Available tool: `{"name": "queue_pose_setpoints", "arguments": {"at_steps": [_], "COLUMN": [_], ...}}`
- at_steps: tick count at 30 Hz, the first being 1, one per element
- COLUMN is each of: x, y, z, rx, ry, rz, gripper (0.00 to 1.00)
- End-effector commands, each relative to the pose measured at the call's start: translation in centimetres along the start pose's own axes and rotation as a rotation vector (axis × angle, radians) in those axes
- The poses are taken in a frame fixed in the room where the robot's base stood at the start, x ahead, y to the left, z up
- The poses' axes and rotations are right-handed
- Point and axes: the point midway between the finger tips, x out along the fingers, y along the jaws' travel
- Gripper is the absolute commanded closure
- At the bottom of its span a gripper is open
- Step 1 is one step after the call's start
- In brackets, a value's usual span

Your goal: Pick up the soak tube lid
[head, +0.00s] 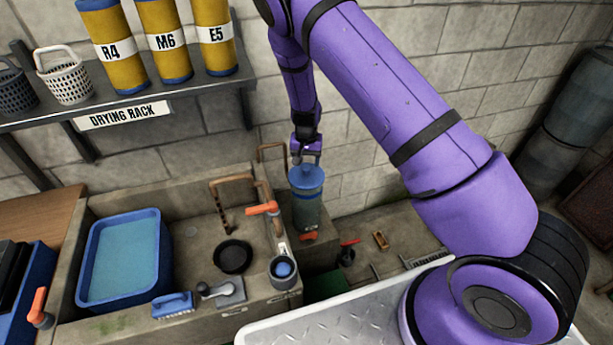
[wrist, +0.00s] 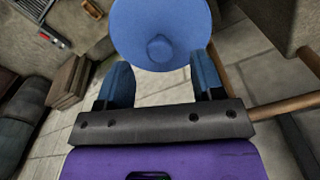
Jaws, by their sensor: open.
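The soak tube lid (head: 307,175) is a round blue cap on top of the upright grey-green soak tube (head: 308,213), beside the sink. In the wrist view the lid (wrist: 160,22) is a blue disc with a small central knob. My gripper (head: 306,156) points down just above the lid in the head view. In the wrist view my gripper (wrist: 162,72) is open, with one blue finger on each side of the lid's near edge. Nothing is held between the fingers. I cannot tell whether a finger touches the lid. The tube is hidden under the lid in the wrist view.
A sink (head: 190,205) with a blue water tub (head: 125,258), a black dish (head: 233,256) and a copper pipe (head: 236,182) lies left of the tube. The drying rack shelf (head: 190,90) with yellow tubes is above left. The block wall (head: 365,180) stands close behind.

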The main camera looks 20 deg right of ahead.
Motion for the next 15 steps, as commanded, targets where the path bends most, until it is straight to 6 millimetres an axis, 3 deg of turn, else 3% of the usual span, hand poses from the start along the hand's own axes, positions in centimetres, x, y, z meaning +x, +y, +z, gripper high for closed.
{"name": "queue_pose_setpoints", "arguments": {"at_steps": [9, 15], "x": [4.1, 4.6], "y": [0.1, 0.0], "z": [-0.3, -0.3], "rx": [0.0, 0.001], "ry": [-0.001, 0.0], "rz": [0.002, 0.0], "gripper": [0.39, 0.39]}}
